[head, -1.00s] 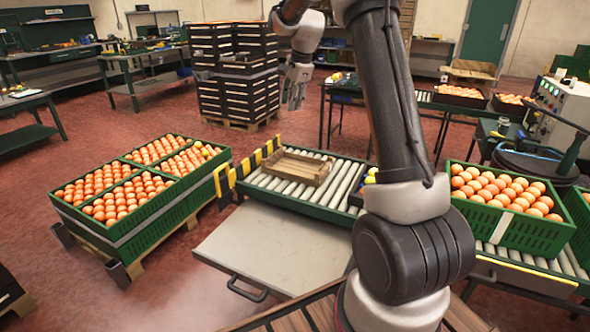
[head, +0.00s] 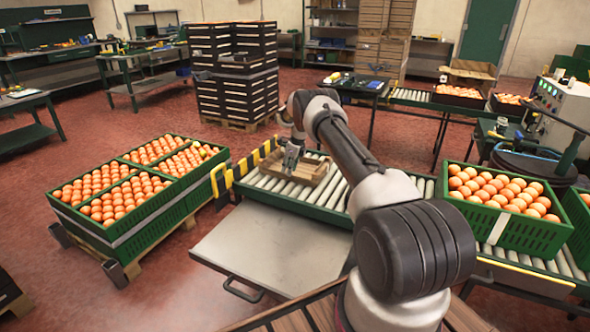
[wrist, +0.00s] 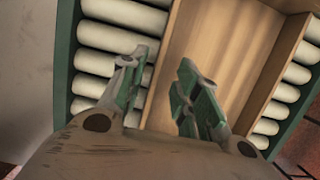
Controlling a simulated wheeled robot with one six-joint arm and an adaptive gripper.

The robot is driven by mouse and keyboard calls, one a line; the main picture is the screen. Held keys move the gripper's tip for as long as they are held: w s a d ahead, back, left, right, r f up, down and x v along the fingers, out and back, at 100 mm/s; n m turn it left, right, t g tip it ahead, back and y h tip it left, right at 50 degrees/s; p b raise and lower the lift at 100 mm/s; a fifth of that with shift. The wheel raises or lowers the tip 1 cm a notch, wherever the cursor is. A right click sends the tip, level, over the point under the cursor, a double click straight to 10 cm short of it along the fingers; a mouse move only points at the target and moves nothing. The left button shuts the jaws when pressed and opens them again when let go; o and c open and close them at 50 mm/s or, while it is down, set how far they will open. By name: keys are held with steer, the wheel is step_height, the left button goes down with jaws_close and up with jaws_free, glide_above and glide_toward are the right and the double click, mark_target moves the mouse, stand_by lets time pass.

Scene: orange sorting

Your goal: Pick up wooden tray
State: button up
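The wooden tray (head: 318,172) lies on the roller conveyor (head: 335,196), near its left end. In the wrist view the tray's bare light-brown floor (wrist: 228,52) shows, and it looks empty. My gripper (head: 291,163) points down at the tray's left part in the head view and hides some of it. In the wrist view my gripper (wrist: 158,72) is open. One green-padded finger is over the rollers outside the tray, the other over the tray's inside, with a side wall between them. I cannot tell whether the fingers touch the wall.
A yellow-and-black striped barrier (head: 222,179) stands at the conveyor's left end. Green crates of oranges (head: 110,230) sit on a pallet at the left. Another orange crate (head: 512,226) stands on the conveyor at the right. A bare metal table (head: 268,248) is in front.

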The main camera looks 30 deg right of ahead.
steer(key=x, duration=0.3)
steer(key=shift+a+f, duration=0.1)
steer(key=shift+f, duration=0.1)
jaws_close()
steer(key=shift+r, duration=0.1)
